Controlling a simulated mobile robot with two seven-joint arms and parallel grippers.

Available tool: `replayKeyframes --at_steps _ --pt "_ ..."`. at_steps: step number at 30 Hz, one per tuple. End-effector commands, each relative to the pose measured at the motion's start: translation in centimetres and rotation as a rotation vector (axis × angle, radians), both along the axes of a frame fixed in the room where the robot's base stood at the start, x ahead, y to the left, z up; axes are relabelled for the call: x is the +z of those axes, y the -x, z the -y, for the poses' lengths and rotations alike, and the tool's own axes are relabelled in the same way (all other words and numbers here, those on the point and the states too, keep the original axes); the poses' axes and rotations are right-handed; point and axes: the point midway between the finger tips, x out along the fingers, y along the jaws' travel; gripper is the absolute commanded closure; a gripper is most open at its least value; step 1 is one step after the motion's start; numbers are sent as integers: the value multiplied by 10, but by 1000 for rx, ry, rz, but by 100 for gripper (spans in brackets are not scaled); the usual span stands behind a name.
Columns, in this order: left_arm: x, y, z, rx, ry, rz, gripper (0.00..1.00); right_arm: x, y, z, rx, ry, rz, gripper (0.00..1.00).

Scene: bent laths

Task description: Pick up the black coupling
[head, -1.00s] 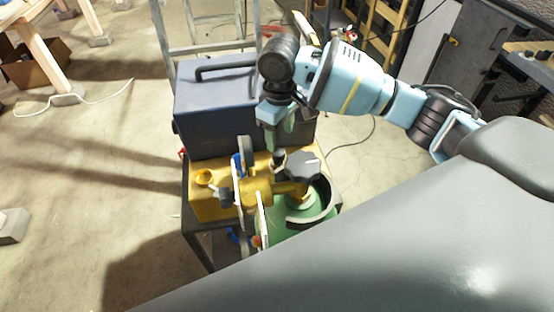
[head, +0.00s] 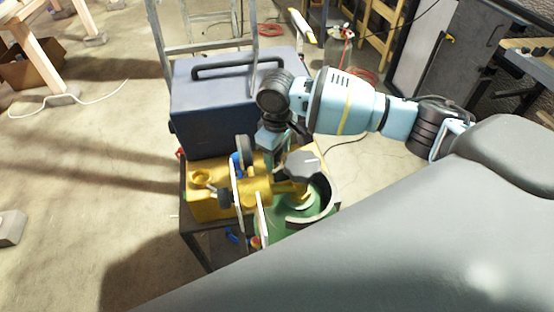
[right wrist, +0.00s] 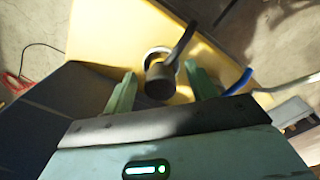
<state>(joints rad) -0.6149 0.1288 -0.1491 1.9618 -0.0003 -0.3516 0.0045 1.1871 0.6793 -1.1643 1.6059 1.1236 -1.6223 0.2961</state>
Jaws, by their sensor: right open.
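In the right wrist view a dark, short cylinder, which I take to be the black coupling (right wrist: 159,83), stands in front of a pale ring on the yellow surface. A dark grey bar runs from it up and to the right. My right gripper (right wrist: 162,88) is open, with one green finger on each side of the cylinder; I cannot tell whether either touches it. In the head view my right gripper (head: 273,150) points down over the yellow part and hides most of what lies between its fingers. My left gripper is not in view.
A dark blue toolbox (head: 235,105) with a handle stands just behind the gripper. A blue tube (right wrist: 239,82) runs close to the right finger.

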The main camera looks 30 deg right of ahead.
Motion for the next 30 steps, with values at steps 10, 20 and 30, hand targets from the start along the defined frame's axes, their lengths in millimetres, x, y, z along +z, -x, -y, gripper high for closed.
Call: replayKeyframes --at_steps 10,20,30 --pt "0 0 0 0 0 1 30 1 0 0 1 0 0 80" --pt "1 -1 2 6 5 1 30 2 0 0 1 0 1 94" --pt "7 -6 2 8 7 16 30 50 -1 -1 1 -1 6 94"
